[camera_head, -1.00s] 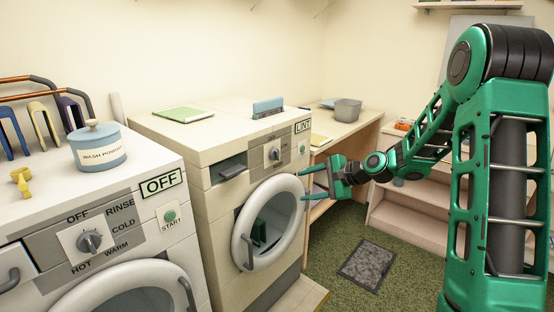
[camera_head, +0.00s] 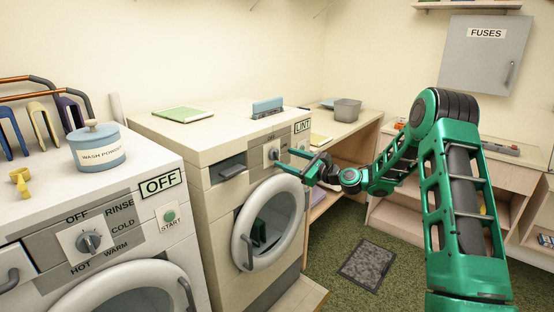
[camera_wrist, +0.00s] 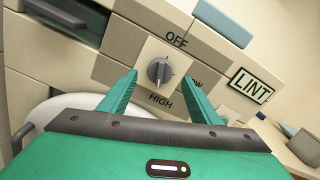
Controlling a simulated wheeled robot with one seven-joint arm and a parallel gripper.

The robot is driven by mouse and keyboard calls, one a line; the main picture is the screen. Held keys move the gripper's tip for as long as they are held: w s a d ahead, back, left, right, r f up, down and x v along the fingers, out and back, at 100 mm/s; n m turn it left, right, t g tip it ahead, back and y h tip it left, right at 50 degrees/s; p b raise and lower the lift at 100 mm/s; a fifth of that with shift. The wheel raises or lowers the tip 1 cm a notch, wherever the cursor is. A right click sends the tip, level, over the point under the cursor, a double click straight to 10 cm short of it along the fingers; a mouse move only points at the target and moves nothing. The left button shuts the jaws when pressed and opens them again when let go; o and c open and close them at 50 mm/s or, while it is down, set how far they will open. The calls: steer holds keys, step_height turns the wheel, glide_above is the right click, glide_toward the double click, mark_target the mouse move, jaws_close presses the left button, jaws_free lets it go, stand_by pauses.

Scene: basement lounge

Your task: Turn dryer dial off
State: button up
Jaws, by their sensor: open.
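The dryer (camera_head: 215,235) is the farther machine, with a LINT label and a round door. Its dial (camera_head: 273,154) is a grey knob on a light square plate; it also shows in the wrist view (camera_wrist: 159,71), with OFF above, HIGH below and a partly hidden word at lower right. The knob's bar stands nearly upright in the wrist view. My gripper (camera_head: 283,160) is open in front of the dial. In the wrist view its two green fingers (camera_wrist: 160,92) stand apart on either side below the knob. I cannot tell whether they touch the panel.
The washer (camera_head: 95,235) stands at the left with its own dial (camera_head: 89,241) and an OFF sign. The dryer's round door (camera_head: 268,225) lies just below my gripper. A wooden bench (camera_head: 350,132) with a grey bin stands at the right. Green carpet is open in front.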

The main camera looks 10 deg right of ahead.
mark_target(277, 155)
steer(key=shift+x, duration=2.35)
steer(key=c, duration=1)
steer(key=shift+a, duration=0.2)
steer(key=shift+d, duration=0.1)
